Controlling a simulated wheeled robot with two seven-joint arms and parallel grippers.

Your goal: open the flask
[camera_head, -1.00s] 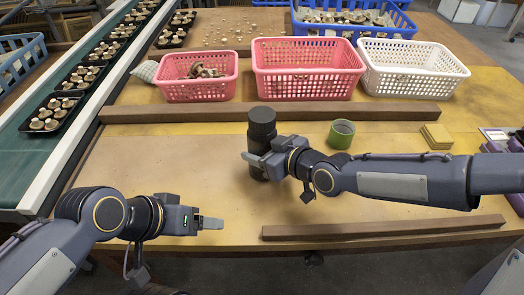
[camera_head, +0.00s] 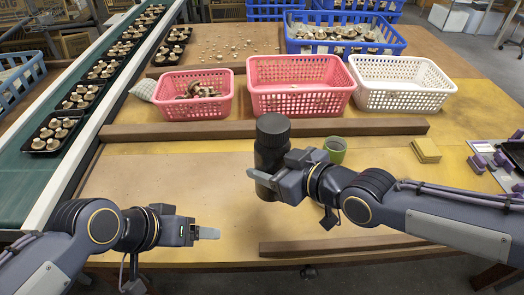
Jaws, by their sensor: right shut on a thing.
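The flask (camera_head: 267,160) is a black bottle with a wide ribbed black lid (camera_head: 273,126). It stands upright in my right gripper (camera_head: 262,180), which is shut on its body below the lid. The flask seems to be raised off the table, but its underside is hard to see. The lid is on the flask. My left gripper (camera_head: 207,232) is at the lower left, apart from the flask, pointing right. It is seen side-on, so the gap between its fingers cannot be made out.
A wooden bar (camera_head: 200,131) runs behind the flask, with pink baskets (camera_head: 300,101) and a white basket (camera_head: 400,97) beyond. A green tape roll (camera_head: 335,150) and yellow pads (camera_head: 425,150) lie to the right. Another bar (camera_head: 350,244) lies in front. The middle left is clear.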

